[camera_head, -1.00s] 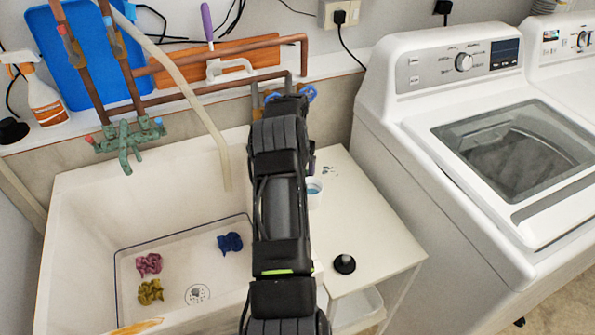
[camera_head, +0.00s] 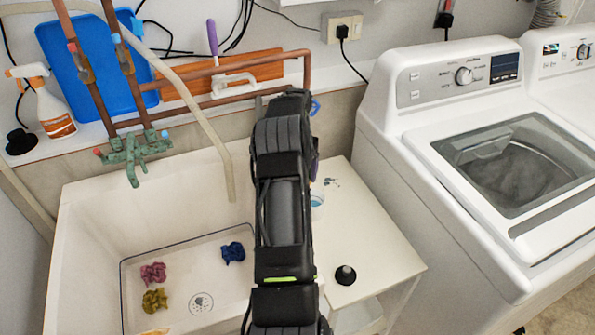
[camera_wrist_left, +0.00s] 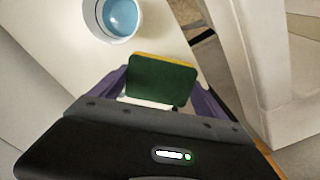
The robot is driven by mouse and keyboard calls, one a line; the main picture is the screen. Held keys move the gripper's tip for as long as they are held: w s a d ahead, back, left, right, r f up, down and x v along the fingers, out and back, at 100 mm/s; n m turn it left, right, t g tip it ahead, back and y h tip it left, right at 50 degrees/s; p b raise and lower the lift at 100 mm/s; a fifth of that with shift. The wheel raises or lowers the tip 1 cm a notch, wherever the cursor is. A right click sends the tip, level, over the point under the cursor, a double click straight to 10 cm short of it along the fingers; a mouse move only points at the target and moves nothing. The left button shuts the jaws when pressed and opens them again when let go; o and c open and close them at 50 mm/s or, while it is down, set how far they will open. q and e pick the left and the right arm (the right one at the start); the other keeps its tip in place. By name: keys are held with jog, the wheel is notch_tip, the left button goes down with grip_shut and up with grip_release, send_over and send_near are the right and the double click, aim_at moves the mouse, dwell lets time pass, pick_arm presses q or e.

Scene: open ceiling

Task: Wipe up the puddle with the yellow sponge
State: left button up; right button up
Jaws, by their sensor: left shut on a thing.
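My left gripper (camera_wrist_left: 160,95) is shut on the sponge (camera_wrist_left: 160,80), which shows a dark green face and a thin yellow edge between the purple fingers. In the head view my black arm hides most of the gripper and the sponge; only a bit of purple shows beside it. The white side table (camera_head: 375,235) lies under and right of the arm. Small blue-grey marks (camera_head: 331,181) lie near its back edge, perhaps part of the puddle; the arm may hide more. A white cup of blue liquid (camera_wrist_left: 120,17) stands near the sponge, apart from it. My right gripper is not in view.
The sink (camera_head: 90,220) on the left holds crumpled pink, olive and blue cloths. A black stopper (camera_head: 345,274) stands on the side table's front part. A washing machine (camera_head: 450,180) borders the table on the right. Pipes and a wall close off the back.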

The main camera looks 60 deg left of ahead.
pick_arm(q)
jog(key=shift+r+p, duration=0.75)
jog(key=shift+r, duration=0.8)
